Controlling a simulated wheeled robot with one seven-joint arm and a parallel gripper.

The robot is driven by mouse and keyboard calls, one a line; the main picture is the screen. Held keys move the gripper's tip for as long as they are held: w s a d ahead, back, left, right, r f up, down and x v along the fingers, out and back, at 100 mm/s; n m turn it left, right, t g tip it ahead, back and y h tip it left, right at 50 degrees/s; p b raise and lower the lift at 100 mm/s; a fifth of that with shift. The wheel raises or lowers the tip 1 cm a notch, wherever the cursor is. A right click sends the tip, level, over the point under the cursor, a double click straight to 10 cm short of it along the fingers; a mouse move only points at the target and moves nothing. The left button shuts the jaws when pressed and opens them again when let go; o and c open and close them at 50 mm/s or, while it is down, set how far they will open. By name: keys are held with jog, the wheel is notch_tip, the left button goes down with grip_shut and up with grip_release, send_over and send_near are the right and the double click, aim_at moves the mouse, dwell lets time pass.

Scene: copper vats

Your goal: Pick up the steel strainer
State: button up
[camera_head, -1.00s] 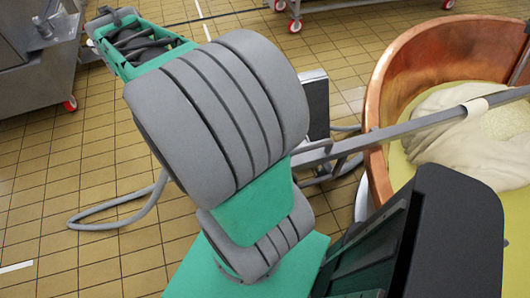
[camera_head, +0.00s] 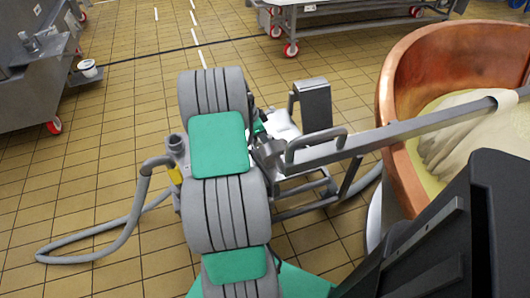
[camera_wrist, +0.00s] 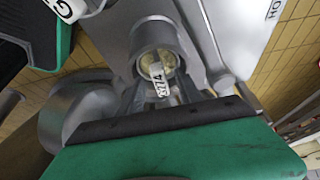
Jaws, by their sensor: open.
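I cannot pick out the steel strainer with certainty in either view. In the wrist view, my gripper (camera_wrist: 158,92) shows only partly above the green-and-black hand edge, with its fingers apart. A round grey metal cup or socket (camera_wrist: 156,42) with a yellowish inside lies in front of it, and a small numbered tag (camera_wrist: 160,82) hangs there. I see nothing held. In the head view, my grey and green arm stands upright in the middle and hides the gripper.
A copper vat (camera_head: 400,90) with pale curd stands at the right. A steel bar with a curved handle (camera_head: 318,138) reaches over it. A grey hose (camera_head: 110,255) loops on the tiled floor (camera_head: 110,130).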

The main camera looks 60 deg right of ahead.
jog(key=shift+d+f, duration=0.15)
jog(key=shift+f, duration=0.1)
grip_shut()
dwell(0.5)
